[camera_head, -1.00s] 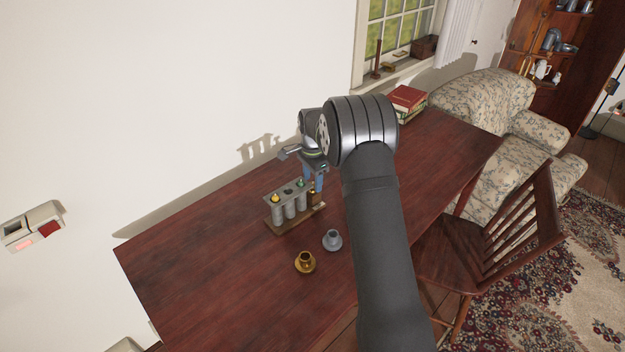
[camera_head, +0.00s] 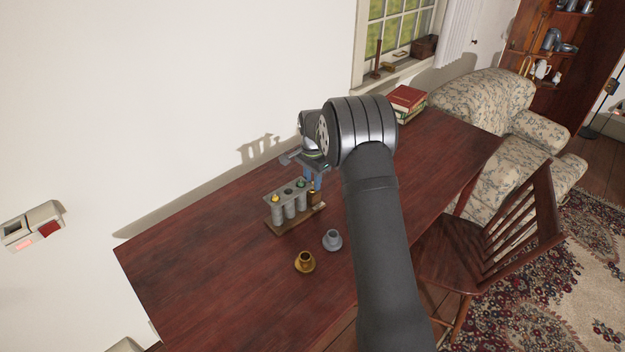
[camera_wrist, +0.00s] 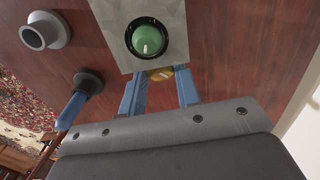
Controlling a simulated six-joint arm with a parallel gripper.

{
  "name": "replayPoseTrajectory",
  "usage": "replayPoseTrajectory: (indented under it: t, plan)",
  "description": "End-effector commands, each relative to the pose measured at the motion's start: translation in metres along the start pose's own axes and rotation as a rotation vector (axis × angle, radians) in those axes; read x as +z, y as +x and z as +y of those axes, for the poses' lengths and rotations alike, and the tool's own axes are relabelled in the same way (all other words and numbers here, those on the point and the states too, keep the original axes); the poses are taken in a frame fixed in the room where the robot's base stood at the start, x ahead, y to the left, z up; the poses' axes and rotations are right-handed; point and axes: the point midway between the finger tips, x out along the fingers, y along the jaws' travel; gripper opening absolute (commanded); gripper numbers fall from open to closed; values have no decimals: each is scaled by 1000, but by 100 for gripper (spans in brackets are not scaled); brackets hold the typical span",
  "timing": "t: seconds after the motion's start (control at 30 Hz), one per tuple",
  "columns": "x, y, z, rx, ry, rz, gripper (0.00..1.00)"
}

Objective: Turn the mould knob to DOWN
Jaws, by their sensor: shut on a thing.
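The grey candle mould (camera_head: 289,207) stands on a wooden base on the table, with several tubes holding yellow and green tops. A brass knob (camera_head: 314,198) is at its right end, under my gripper (camera_head: 315,181). In the wrist view the two blue fingers of my gripper (camera_wrist: 160,84) point to the mould's grey top (camera_wrist: 174,25), beside a green candle in a round hole. The brass knob (camera_wrist: 161,74) lies between the fingertips, with a pale mark on it. My gripper is shut on the knob. Its lettering cannot be read, and the fingers hide part of it.
A dark holder with a blue candle (camera_wrist: 72,108) shows in the wrist view. Books (camera_head: 407,101) lie at the back. The table's left part is clear.

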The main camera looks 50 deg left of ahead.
Motion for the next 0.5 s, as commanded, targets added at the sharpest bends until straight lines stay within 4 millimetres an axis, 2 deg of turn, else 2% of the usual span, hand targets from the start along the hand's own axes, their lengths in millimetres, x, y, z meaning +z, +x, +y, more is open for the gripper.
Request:
replayPoseTrajectory:
  t: [0.13,0.43,0.47,0.5]
  plan:
    - [0,0,0,0,-64,0,7]
    - [0,0,0,0,-73,0,7]
    - [0,0,0,0,-73,0,32]
    - [0,0,0,0,-73,0,40]
